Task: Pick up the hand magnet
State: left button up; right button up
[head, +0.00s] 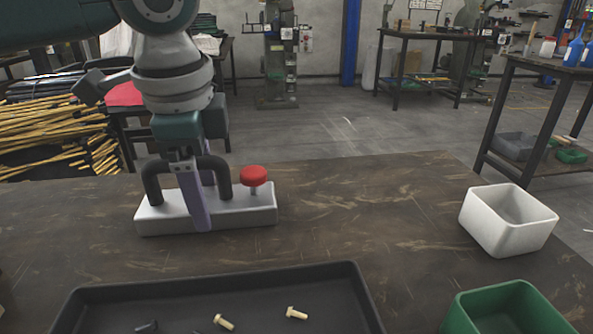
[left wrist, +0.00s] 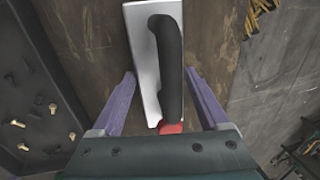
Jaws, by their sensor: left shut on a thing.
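The hand magnet (head: 247,214) is a pale grey bar with a black arched handle and a red knob at its right end. It appears to rest flat on the brown table, behind the tray. In the left wrist view the magnet (left wrist: 143,50) lies between the two purple fingers, with the black handle running lengthwise and the red knob partly hidden by the gripper body. My right gripper is not in view.
A white bin (head: 480,225) stands on the right of the table and a green bin (head: 465,318) at front right. The table between magnet and white bin is clear.

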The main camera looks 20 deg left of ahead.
pick_arm(q)
grip_shut()
dwell(0.5)
